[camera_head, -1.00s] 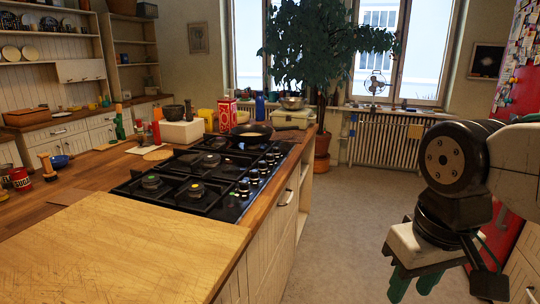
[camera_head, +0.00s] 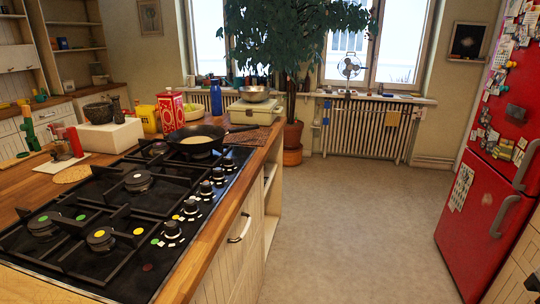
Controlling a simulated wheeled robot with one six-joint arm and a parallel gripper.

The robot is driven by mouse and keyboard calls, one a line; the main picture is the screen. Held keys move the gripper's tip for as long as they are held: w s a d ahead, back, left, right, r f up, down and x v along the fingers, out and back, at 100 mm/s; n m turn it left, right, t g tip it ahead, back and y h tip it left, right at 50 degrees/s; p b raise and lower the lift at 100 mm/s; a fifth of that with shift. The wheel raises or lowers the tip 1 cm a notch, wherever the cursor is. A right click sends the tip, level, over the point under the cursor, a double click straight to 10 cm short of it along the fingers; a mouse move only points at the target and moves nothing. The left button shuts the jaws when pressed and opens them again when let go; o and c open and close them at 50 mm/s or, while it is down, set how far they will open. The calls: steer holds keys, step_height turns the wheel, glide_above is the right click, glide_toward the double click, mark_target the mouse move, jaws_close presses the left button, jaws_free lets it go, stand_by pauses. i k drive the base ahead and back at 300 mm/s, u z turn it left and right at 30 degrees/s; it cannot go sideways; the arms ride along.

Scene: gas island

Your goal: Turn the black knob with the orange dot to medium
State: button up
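The black gas hob (camera_head: 115,262) fills the lower left of the head view, set in the wooden counter. A row of several black knobs with pale tops and small marks beside them runs along its right side. The nearest knob (camera_head: 172,229) has white and green marks by it, and the second knob (camera_head: 190,207) is just beyond. The third knob (camera_head: 206,187) and fourth knob (camera_head: 219,173) are farther along. The marks are too small to tell which knob has the orange dot, or how each knob is set.
A dark frying pan (camera_head: 196,138) sits on the far hob burner. A red tin (camera_head: 171,112) and blue bottle (camera_head: 216,98) stand behind it. The floor (camera_head: 345,230) right of the counter is clear up to the red fridge (camera_head: 490,150).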

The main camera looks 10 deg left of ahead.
mark_target(218, 174)
steer(key=z, duration=0.1)
steer(key=i, duration=1.4)
steer(key=u, duration=1)
steer(key=i, duration=0.35)
steer(key=u, duration=0.4)
